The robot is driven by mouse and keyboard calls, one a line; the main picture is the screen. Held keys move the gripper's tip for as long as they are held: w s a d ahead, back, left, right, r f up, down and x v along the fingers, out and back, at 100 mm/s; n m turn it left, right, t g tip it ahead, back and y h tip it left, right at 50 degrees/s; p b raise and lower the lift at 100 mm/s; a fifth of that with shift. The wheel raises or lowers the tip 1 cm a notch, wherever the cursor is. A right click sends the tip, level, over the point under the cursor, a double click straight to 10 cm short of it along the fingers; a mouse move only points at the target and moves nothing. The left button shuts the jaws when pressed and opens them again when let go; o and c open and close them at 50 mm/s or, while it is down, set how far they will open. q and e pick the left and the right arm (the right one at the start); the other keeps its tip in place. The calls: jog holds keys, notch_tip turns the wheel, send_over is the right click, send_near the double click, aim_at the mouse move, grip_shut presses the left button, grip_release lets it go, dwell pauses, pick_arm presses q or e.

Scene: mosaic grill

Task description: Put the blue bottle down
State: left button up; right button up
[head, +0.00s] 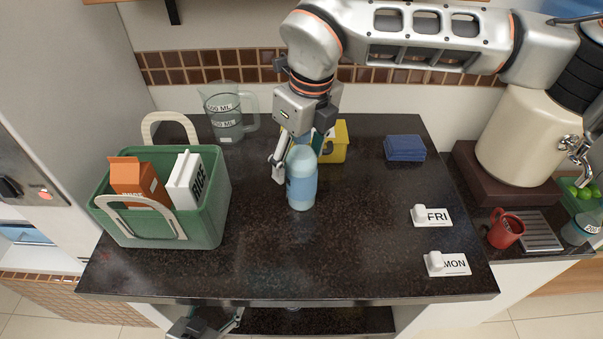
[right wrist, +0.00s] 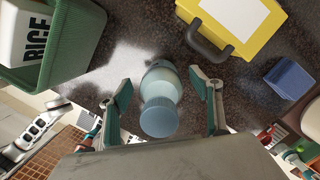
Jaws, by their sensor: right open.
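The blue bottle (head: 302,190) stands upright on the dark countertop (head: 355,250), near its middle. It also shows in the right wrist view (right wrist: 160,105), seen from its cap end. In the right wrist view the right gripper (right wrist: 160,80) is open, with one finger on each side of the bottle and a visible gap on both sides. My left gripper (head: 215,322) shows only in part below the counter's front edge, and its fingers are unclear.
A green basket (head: 215,205) with an orange carton and a rice box stands left. A measuring jug (head: 226,118) stands behind. A yellow case (head: 337,142) is close behind the bottle. Blue cloths (head: 404,148) and FRI (head: 432,217) and MON (head: 448,264) signs lie right. The front middle is clear.

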jog(key=c, duration=1.6)
jog(key=shift+c, duration=0.3)
jog(key=shift+r, duration=0.15)
